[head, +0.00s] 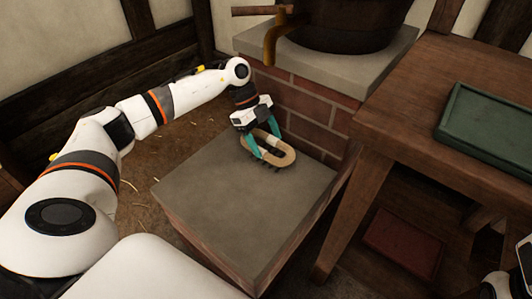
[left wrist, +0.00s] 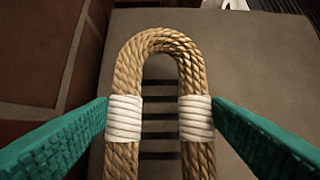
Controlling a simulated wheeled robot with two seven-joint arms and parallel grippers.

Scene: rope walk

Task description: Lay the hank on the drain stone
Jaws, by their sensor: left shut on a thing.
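The hank (head: 286,159) is a tan rope loop with white bindings, over the far right part of the drain stone (head: 220,195). The stone is a flat grey slab on a brick base, with dark slots below the hank. My left gripper (head: 269,152) points down with its teal fingers shut on the hank. In the left wrist view the hank (left wrist: 160,45) lies between the fingers, one at each white binding, and dark slots of the drain stone (left wrist: 245,60) show through the loop. I cannot tell whether the hank touches the stone. My right gripper does not show.
A brick plinth (head: 310,108) with a dark vat (head: 345,25) and a brass tap (head: 272,45) stands just behind the stone. A wooden table (head: 420,120) with a green tray (head: 490,146) is at the right. The stone's near part is bare.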

